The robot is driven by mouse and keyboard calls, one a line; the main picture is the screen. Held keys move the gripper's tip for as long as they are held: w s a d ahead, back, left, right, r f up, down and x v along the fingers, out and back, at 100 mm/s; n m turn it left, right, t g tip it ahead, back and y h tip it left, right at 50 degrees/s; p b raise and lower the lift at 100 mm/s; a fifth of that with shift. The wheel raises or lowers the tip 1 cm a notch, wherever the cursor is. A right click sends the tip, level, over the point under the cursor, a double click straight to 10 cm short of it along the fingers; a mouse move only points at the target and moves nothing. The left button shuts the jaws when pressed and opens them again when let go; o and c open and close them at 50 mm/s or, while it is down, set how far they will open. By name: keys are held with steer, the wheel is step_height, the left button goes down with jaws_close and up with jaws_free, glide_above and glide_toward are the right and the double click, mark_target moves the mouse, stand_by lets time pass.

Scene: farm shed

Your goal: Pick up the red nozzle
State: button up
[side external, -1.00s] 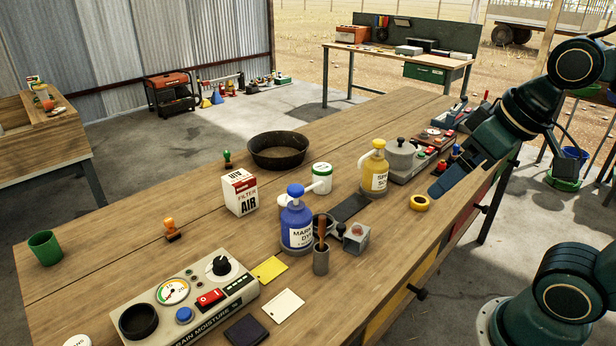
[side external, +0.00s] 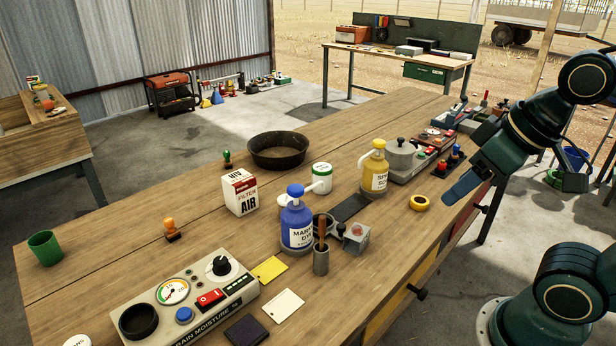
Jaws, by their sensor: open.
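A small red-topped, dark-based piece (side external: 440,168) stands on the workbench near its right edge and looks like the red nozzle, but it is too small to be sure. A similar blue-topped piece (side external: 456,151) stands just behind it. My gripper (side external: 512,194) is open and empty, at the right edge of the bench. One dark teal finger reaches over the bench beside the red piece, to its right and nearer the camera, apparently not touching it. The other finger is farther right, beyond the bench edge.
A grey device with a black knob (side external: 400,155), a yellow bottle (side external: 375,172) and a blue bottle (side external: 296,222) stand farther left.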

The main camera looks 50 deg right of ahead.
steer(key=w+d+r+m+g+h, duration=0.1)
steer(key=w+d+r+m, duration=0.3)
steer(key=w+d, duration=0.55)
steer(key=w+d+r+m+g+h, duration=0.1)
steer(key=w+d+m+g, duration=0.1)
steer(key=w+d+m, duration=0.55)
steer(key=m+g, duration=0.3)
steer(key=m, duration=0.4)
glide_above(443, 161)
steer(key=shift+n, duration=0.25)
steer(key=shift+w+a+f, duration=0.1)
steer(key=shift+a+f, duration=0.1)
steer(key=shift+f, duration=5.6)
steer(key=shift+a+f, duration=0.15)
steer(key=shift+f, duration=5.6)
steer(key=shift+f, duration=0.1)
steer(key=shift+d+f, duration=0.2)
steer(key=shift+f, duration=1.05)
steer(key=shift+d+f, duration=0.2)
steer(key=shift+f, duration=1)
steer(key=shift+c, duration=0.4)
